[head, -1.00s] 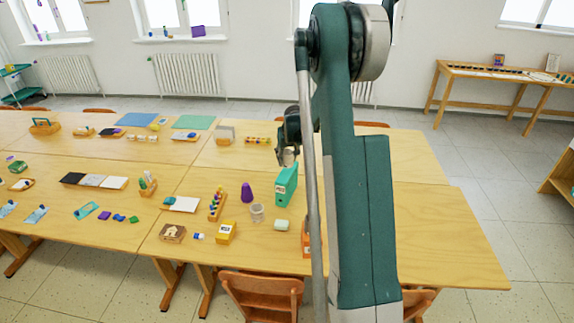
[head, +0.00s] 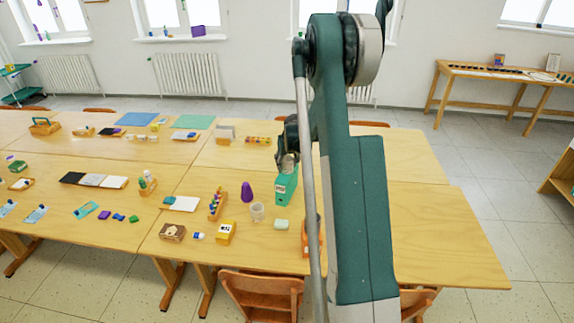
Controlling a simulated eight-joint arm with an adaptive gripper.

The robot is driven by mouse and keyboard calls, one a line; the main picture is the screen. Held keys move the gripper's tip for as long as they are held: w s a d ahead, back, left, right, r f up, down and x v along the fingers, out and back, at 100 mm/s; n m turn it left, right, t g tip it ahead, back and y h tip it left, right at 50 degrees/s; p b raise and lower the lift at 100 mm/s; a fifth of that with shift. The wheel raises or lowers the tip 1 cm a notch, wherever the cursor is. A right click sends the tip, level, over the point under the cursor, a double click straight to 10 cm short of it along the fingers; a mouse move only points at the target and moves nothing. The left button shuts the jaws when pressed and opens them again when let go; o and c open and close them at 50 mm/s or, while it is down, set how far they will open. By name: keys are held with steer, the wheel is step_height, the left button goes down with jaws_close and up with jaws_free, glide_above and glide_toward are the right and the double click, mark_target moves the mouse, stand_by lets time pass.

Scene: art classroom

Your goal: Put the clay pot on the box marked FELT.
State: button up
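Several boxes carry white labels too small to read, so I cannot tell which is marked FELT: a tall teal box (head: 285,190) and a small yellow box (head: 225,234) on the near table. A grey-beige cup-like vessel (head: 257,212) stands upright left of the teal box; I cannot tell whether it is the clay pot. My gripper (head: 288,165) points down in front of or over the top of the teal box, partly hiding it. A pale patch shows at its fingertips, too small to tell whether it is a held thing or the fingers.
A purple cone (head: 247,192), a rack of coloured pegs (head: 216,204) and a pale green block (head: 281,225) stand close around. An orange box (head: 305,240) is partly hidden by my arm. The table's right end (head: 440,240) is clear.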

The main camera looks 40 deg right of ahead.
steer(key=shift+o, duration=1.1)
steer(key=shift+r, duration=0.25)
steer(key=v, duration=1.2)
